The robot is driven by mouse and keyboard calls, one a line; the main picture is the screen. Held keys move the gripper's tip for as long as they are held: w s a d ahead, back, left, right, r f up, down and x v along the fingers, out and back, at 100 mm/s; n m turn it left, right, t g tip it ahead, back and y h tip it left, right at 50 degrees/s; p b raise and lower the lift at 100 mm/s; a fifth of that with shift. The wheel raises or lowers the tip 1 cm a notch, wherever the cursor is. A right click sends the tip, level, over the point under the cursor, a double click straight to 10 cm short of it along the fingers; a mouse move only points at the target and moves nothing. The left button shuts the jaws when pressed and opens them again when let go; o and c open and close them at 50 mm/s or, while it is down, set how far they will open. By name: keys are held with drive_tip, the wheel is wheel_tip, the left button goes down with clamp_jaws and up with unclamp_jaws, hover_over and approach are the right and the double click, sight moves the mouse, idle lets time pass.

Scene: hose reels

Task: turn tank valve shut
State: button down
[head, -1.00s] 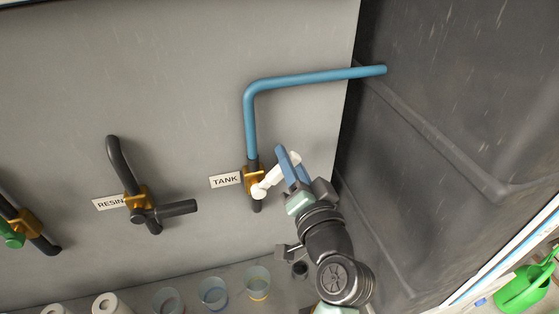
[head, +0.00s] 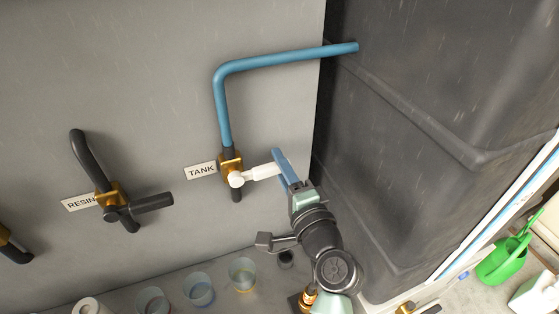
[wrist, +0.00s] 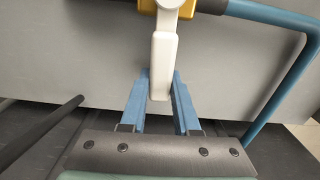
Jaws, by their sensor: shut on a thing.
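The tank valve (head: 231,165) is a brass body on the wall, below a blue pipe (head: 222,105) and beside a TANK label (head: 201,171). Its white lever handle (head: 262,171) points right, nearly level and across the vertical pipe. My gripper (head: 284,166) is at the lever's outer end. In the wrist view, the white handle (wrist: 163,55) lies between my blue fingers, and my gripper (wrist: 160,82) is shut on it. The fingers partly hide the lever's tip in the head view.
The resin valve (head: 110,194), with a dark handle, is on the wall to the left. Several clear cups (head: 199,289) stand on the ledge below. A big dark tank (head: 420,110) closes off the right side. A green watering can (head: 503,260) is at far right.

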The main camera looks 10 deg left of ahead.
drive_tip(key=shift+f+m, duration=0.3)
drive_tip(key=shift+f, duration=0.05)
drive_tip(key=c, duration=0.6)
unclamp_jaws()
drive_tip(key=shift+c, duration=0.2)
drive_tip(key=shift+r, duration=0.1)
drive_tip(key=b+v, duration=0.2)
drive_tip(key=v, duration=1.1)
